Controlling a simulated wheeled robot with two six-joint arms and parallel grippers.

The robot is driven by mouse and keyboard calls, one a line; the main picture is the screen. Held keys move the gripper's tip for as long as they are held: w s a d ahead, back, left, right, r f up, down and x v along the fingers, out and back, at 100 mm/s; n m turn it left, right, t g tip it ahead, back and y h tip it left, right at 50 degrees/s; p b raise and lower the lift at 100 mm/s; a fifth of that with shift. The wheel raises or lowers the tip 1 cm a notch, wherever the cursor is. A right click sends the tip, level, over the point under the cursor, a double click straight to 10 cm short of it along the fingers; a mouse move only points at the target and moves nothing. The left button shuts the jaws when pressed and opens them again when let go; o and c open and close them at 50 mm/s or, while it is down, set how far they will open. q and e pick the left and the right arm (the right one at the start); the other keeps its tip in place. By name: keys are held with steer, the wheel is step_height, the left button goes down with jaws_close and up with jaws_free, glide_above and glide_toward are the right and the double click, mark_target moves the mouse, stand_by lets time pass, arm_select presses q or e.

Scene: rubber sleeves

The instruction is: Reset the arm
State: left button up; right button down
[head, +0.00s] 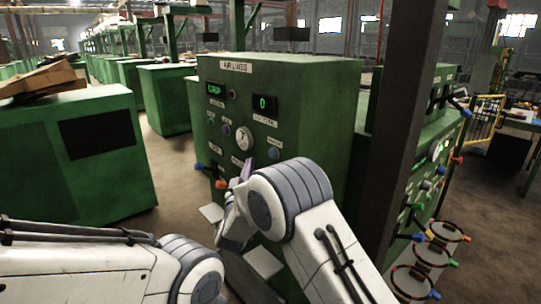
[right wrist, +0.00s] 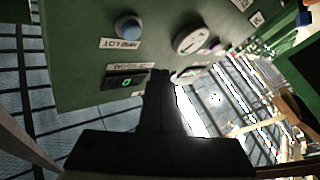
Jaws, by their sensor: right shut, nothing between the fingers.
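My right arm (head: 292,195) reaches up from the bottom and bends down to the left in front of a green machine (head: 300,100). My right gripper (head: 247,167) is near the lower part of the machine's panel, partly hidden by the arm. In the right wrist view the gripper (right wrist: 160,73) is black and shut, with nothing between its fingers. It overlaps the panel there; I cannot tell whether it touches. My left arm (head: 110,270) lies along the bottom left, and its gripper is out of view.
The panel has a gauge (head: 244,138), a digital display (head: 264,104) and a blue knob (right wrist: 128,27). A dark post (head: 398,130) stands right of the machine. Rings with coloured ends (head: 440,240) are at lower right. A green cabinet (head: 60,175) stands left, with floor between.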

stand_by(0.3)
steer(key=s+d+f+g+y, duration=0.5)
steer(key=s+d+f+g, duration=0.3)
steer(key=s+d+g, duration=0.15)
steer(key=s+d+f+m+g, duration=0.1)
steer(key=s+d+f+g, duration=0.15)
steer(key=s, duration=0.55)
steer(key=s+d+f+m+g+h, duration=0.1)
steer(key=s+d+f+g, duration=0.2)
steer(key=s, duration=0.5)
steer(key=s+d+f+m+g, duration=0.1)
steer(key=s+d+f+g, duration=0.2)
steer(key=s, duration=0.4)
steer(key=s+a+r+n+g, duration=0.1)
steer(key=s+a+r+n, duration=0.2)
steer(key=s+a, duration=0.3)
steer(key=s+a+r+n+g+y, duration=0.1)
steer(key=s+a+r+n, duration=0.3)
steer(key=s, duration=0.5)
steer(key=shift+a+r+g, duration=0.35)
steer(key=shift+a+g, duration=0.15)
steer(key=shift+a, duration=0.6)
